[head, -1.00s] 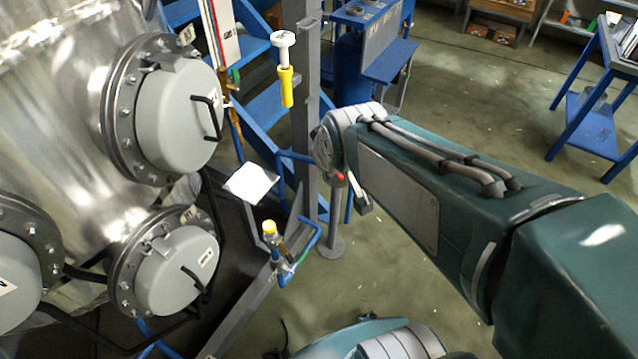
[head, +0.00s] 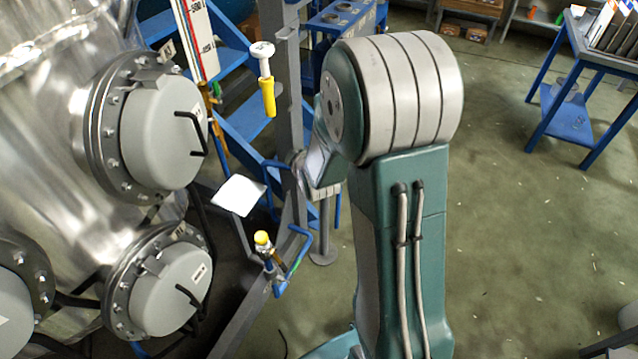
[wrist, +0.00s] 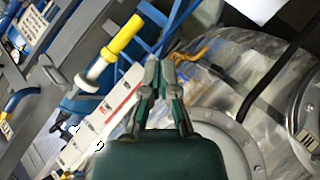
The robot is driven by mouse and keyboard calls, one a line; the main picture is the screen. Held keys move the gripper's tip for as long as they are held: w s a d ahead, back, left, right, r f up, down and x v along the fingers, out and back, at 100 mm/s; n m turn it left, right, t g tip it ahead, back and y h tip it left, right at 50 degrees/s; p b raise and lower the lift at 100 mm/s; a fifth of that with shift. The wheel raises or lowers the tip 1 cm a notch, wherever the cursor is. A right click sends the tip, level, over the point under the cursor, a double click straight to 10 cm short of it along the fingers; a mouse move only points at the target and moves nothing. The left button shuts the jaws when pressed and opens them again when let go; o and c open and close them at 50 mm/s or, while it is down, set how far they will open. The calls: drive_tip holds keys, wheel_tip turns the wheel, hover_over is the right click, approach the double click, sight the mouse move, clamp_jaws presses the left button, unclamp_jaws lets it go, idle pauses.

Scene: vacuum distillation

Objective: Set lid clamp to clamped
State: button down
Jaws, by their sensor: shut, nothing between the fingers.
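In the head view, a steel vessel (head: 50,120) carries round grey lids on bolted flanges: an upper lid (head: 155,140), a lower lid (head: 165,295) and one cut off at the left edge (head: 12,315). The upper lid has a black bar handle (head: 196,133). I cannot tell for sure which part is the lid clamp. In the wrist view, my gripper (wrist: 158,65) is shut and empty, with a grey flange (wrist: 225,145) behind it at lower right. In the head view my arm hides the fingers.
A yellow-and-white handled fitting (head: 268,92) stands right of the upper lid; it also shows in the wrist view (wrist: 125,38). A yellow-capped valve (head: 263,240) and a white plate (head: 240,195) are below. Grey posts and blue steps stand behind.

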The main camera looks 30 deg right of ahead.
drive_tip(key=s+d+f+n+t+h, duration=0.1)
drive_tip(key=s+d+f+n+t, duration=0.15)
drive_tip(key=f, duration=0.75)
drive_tip(key=s+d+f+n+t+h, duration=0.1)
drive_tip(key=s+f+n+t, duration=0.25)
drive_tip(key=f, duration=0.75)
drive_tip(key=w+d, duration=0.5)
drive_tip(key=w, duration=0.5)
drive_tip(key=shift+d+r+n+g, duration=0.15)
drive_tip(key=shift+d+n+g, duration=0.15)
drive_tip(key=shift+n, duration=0.1)
drive_tip(key=shift+d+n+y, duration=0.15)
drive_tip(key=shift+n+y, duration=0.15)
drive_tip(key=shift+y, duration=0.4)
